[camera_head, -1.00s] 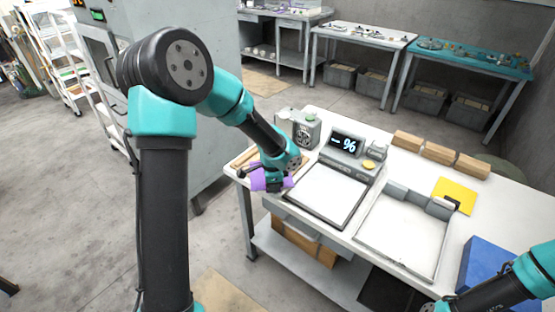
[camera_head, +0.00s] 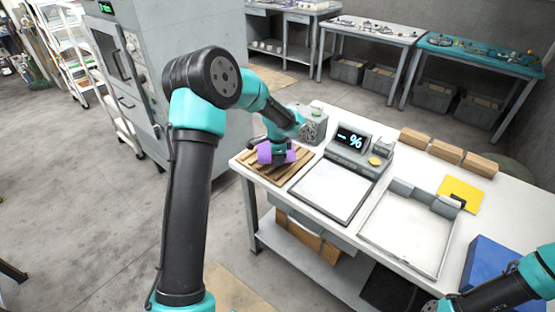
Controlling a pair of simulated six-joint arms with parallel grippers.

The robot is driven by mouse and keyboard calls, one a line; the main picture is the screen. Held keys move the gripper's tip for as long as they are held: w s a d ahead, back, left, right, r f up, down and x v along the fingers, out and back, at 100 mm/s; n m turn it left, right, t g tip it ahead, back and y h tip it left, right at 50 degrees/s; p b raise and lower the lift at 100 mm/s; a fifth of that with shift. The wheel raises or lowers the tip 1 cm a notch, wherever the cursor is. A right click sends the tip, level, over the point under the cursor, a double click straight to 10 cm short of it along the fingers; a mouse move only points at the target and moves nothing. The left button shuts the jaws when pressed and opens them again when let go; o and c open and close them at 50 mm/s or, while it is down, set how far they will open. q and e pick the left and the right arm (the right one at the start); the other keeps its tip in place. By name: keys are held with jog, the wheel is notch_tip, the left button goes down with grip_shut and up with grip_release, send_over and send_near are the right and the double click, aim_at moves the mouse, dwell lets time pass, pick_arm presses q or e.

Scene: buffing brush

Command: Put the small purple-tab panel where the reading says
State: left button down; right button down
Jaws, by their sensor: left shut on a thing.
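My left gripper (camera_head: 279,157) is shut on a purple thing (camera_head: 263,153), which shows on both sides of the fingers. It is over a slatted wooden rack (camera_head: 262,174) at the table's left end. Whether the purple thing touches the slats I cannot tell, and any panel part of it is hidden or too small to make out. A grey meter (camera_head: 350,152) has a dark display (camera_head: 351,139) showing a dash and a percent sign. My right gripper (camera_head: 436,305) is at the bottom edge, partly cut off; its fingers are unclear.
A white plate (camera_head: 330,190) lies before the meter, and a shallow white tray (camera_head: 405,232) is right of it. Several wooden blocks (camera_head: 446,152) line the back edge. A yellow sheet (camera_head: 460,193) and blue box (camera_head: 490,262) are on the right. A grey box (camera_head: 312,124) stands behind the rack.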

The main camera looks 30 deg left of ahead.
pick_arm(q)
jog(key=shift+w+a+f, duration=0.1)
jog(key=shift+w+a, duration=0.35)
jog(key=shift+w, duration=0.25)
jog(key=shift+w+a+f, duration=0.1)
jog(key=shift+w+a, duration=0.3)
jog(key=shift+w, duration=0.3)
jog(key=shift+w+a, duration=0.1)
jog(key=shift+w, duration=0.1)
jog(key=shift+w+f, duration=0.1)
jog(key=shift+f, duration=1.65)
jog(key=shift+f, duration=0.1)
jog(key=c, duration=1.2)
grip_release()
jog(key=shift+o, duration=0.2)
notch_tip(320, 180, up, 12)
